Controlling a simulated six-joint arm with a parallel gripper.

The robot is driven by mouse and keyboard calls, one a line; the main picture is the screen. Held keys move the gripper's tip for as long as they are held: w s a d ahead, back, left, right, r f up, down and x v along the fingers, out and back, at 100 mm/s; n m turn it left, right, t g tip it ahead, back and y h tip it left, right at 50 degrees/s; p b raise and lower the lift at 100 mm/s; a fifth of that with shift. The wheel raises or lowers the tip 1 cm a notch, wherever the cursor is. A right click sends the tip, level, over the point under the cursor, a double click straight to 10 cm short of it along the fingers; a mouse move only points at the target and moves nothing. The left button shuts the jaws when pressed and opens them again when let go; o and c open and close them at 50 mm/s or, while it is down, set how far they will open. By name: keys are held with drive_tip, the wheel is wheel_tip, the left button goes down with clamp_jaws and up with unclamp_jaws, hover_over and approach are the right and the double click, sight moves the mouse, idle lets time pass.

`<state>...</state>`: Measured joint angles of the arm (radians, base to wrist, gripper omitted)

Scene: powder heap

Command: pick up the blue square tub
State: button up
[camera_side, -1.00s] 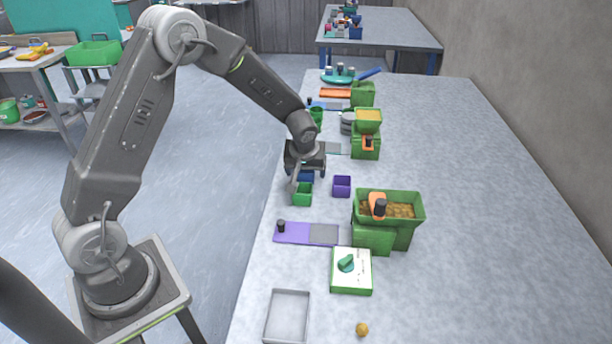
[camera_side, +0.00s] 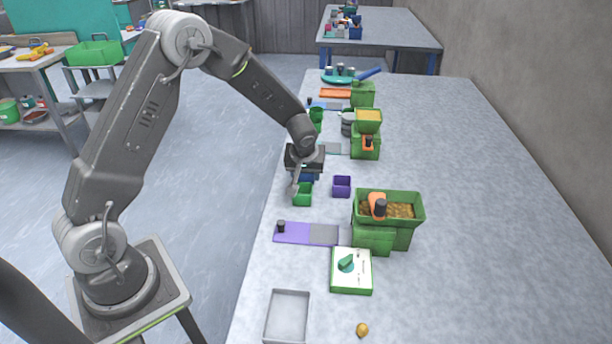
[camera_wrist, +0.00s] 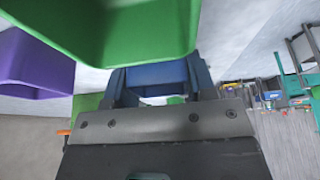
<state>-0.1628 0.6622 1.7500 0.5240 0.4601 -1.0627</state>
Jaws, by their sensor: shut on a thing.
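The blue square tub (camera_wrist: 157,76) sits between the two fingers of my gripper (camera_wrist: 158,84) in the wrist view. My gripper is shut on it. In the side view the tub (camera_side: 306,177) shows only as a small blue patch under my gripper (camera_side: 303,172), mostly hidden by it. I cannot tell whether the tub touches the table. A green square tub (camera_side: 303,194) stands just in front of it, and it fills the top of the wrist view (camera_wrist: 110,25).
A purple tub (camera_side: 342,186) stands to the right. A green hopper (camera_side: 388,215) with brown contents, a purple and grey board (camera_side: 305,233), a green-edged white box (camera_side: 351,271) and an empty grey tray (camera_side: 287,316) lie nearer. The table's right side is clear.

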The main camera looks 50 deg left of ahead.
drive_tip(key=shift+r, duration=0.45)
drive_tip(key=r, duration=0.3)
drive_tip(key=shift+s+a+r, duration=0.2)
drive_tip(key=shift+a+r, duration=0.15)
drive_tip(key=shift+r, duration=0.05)
drive_tip(key=s+a+r, duration=0.6)
drive_tip(key=s+a, duration=0.1)
drive_tip(key=a, duration=0.1)
drive_tip(key=m+h, duration=0.6)
drive_tip(key=m, duration=1.2)
hover_over(329, 234)
wheel_tip(329, 234, down, 2)
drive_tip(key=shift+s+a+f, duration=0.35)
drive_tip(key=shift+s+f, duration=0.1)
drive_tip(key=shift+f, duration=2.95)
drive_tip(key=shift+f, duration=0.5)
